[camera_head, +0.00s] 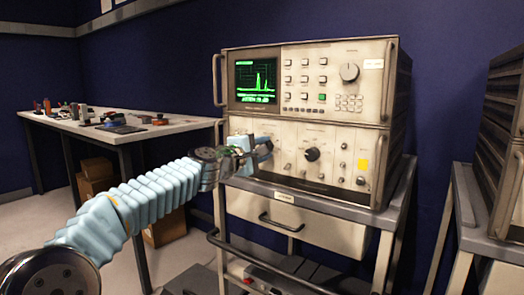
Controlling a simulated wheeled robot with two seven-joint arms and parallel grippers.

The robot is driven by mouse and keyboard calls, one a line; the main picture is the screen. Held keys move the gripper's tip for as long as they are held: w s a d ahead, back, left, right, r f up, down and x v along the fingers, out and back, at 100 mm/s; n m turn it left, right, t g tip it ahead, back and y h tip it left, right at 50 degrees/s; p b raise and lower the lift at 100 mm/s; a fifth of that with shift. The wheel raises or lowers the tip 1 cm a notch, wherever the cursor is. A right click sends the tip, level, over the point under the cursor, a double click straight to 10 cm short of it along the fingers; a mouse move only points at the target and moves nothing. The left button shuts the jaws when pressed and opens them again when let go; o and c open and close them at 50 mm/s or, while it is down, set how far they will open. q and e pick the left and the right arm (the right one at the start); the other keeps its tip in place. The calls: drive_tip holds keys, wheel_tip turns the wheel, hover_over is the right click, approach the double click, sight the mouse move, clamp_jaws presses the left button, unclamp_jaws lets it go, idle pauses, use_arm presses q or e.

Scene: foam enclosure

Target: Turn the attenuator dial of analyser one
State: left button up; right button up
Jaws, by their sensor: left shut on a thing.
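Analyser one (330,92) is a beige rack unit on a cart, with a green trace on its screen (256,81). My right gripper is not in view.
The cart (390,195) has a drawer (285,217) below the analyser and a lower shelf. A bench (125,131) with small items stands at left, with cardboard boxes (97,172) beneath. Another rack unit (505,130) stands close at right.

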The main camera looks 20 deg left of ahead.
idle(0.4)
use_arm(q)
drive_tip(key=o, duration=1)
drive_tip(key=shift+o, duration=0.2)
drive_tip(key=b+v, duration=0.4)
drive_tip(key=v, duration=0.9)
drive_tip(key=shift+s, duration=0.35)
drive_tip(key=shift+a, duration=0.1)
